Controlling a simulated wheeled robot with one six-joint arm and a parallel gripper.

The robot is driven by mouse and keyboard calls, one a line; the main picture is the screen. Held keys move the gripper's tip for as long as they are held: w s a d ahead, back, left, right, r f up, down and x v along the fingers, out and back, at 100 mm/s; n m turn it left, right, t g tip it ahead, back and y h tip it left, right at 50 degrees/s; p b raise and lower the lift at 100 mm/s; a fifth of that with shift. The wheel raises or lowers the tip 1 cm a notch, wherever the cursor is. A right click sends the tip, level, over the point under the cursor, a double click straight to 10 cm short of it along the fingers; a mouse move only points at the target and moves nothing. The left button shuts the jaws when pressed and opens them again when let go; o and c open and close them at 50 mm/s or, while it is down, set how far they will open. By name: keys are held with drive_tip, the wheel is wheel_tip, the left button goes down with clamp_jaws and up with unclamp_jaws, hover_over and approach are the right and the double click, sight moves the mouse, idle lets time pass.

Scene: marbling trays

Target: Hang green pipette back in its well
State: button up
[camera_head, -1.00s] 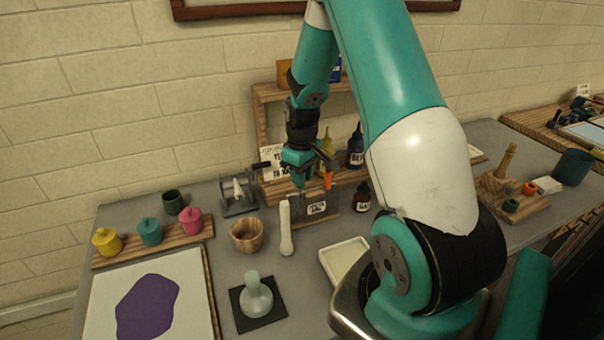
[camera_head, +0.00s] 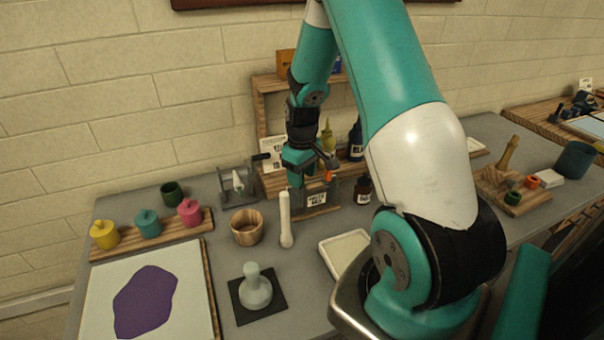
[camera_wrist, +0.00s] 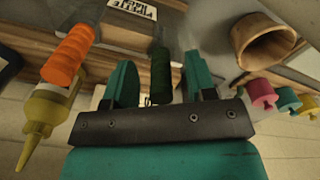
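The green pipette (camera_wrist: 161,75) shows its dark green bulb in the wrist view, between the two fingers of my gripper (camera_wrist: 160,84). A gap shows on each side of it, so my gripper is open around it. In the head view my gripper (camera_head: 308,174) is low over the pipette rack (camera_head: 317,198), which bears a white label, and the green pipette cannot be made out there. The orange pipette (camera_wrist: 69,54) is beside my gripper in the wrist view. The green pipette's lower end is too dark to tell how it sits in its well.
A yellow bottle (camera_wrist: 44,110) is close to the orange pipette. A white pestle-like tool (camera_head: 286,222) and a wooden bowl (camera_head: 247,228) stand left of the rack. A dark blue bottle (camera_head: 356,142) is behind to the right. A white tray (camera_head: 345,251) lies in front.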

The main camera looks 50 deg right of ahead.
drive_tip(key=shift+r, duration=0.1)
wheel_tip(320, 180, up, 17)
drive_tip(key=b, duration=0.2)
drive_tip(key=shift+r, duration=0.15)
drive_tip(key=shift+a, duration=0.1)
drive_tip(key=s+a+r+n+y, duration=0.1)
drive_tip(key=s+a+n, duration=0.15)
drive_tip(key=a, duration=0.65)
drive_tip(key=s+a+n+y, duration=0.1)
drive_tip(key=s+a, duration=0.3)
drive_tip(key=a, duration=0.5)
drive_tip(key=s+a+r+n+y, duration=0.1)
drive_tip(key=s+a, duration=0.3)
drive_tip(key=a, duration=0.5)
drive_tip(key=s+a+n+y, duration=0.1)
drive_tip(key=s+a, duration=0.5)
drive_tip(key=s, duration=0.2)
drive_tip(key=shift+s+f+n, duration=0.2)
drive_tip(key=shift+s+n, duration=0.1)
drive_tip(key=shift+n, duration=0.05)
